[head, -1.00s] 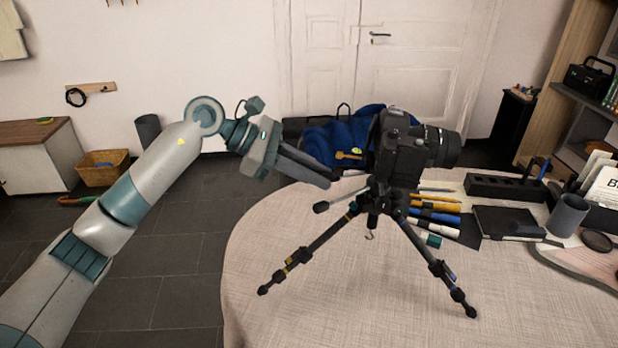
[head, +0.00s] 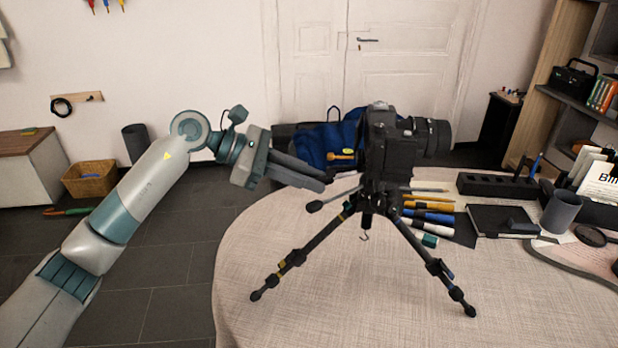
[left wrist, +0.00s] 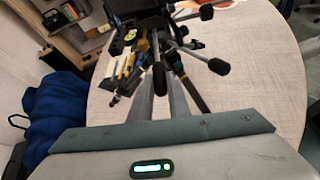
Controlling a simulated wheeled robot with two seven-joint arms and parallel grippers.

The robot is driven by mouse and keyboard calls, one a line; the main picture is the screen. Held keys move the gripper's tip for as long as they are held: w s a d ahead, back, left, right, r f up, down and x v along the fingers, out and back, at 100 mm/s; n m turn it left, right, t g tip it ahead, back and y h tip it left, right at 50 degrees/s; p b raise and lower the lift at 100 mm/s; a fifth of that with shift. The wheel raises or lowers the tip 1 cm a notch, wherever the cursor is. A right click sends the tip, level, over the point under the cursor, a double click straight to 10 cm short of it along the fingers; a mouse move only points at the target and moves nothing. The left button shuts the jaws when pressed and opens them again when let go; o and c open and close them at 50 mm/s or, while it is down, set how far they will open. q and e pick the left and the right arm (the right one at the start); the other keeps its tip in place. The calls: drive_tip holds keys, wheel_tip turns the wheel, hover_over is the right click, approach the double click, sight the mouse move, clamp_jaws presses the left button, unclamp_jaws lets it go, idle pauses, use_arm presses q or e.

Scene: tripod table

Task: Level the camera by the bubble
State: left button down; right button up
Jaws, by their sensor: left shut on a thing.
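A black camera (head: 390,145) sits on a small black tripod (head: 405,235), its lens (head: 430,138) pointing right in the head view. The tripod stands with its legs spread on the round table. One handle (head: 332,198) of the tripod head sticks out to the left, below my fingers. My left gripper (head: 326,182) is left of the camera. It is shut on a black tripod handle (left wrist: 158,78), whose knobbed end shows between the fingertips in the left wrist view. My right gripper is not in view.
The round table (head: 320,315) is clear in front of the tripod. Behind it lie coloured markers (head: 430,217), a black notebook (head: 503,221), a pen block (head: 497,186) and a grey cup (head: 563,212). A blue bag (head: 330,140) is behind the table's far edge.

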use_arm(q)
drive_tip(key=c, duration=1.7)
unclamp_jaws()
drive_tip(key=shift+o, duration=0.2)
drive_tip(key=shift+a+r, duration=0.1)
drive_tip(key=shift+a, duration=0.05)
drive_tip(key=v, duration=1.7)
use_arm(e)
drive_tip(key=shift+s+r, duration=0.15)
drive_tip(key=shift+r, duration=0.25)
use_arm(q)
drive_tip(key=shift+w+a, duration=0.1)
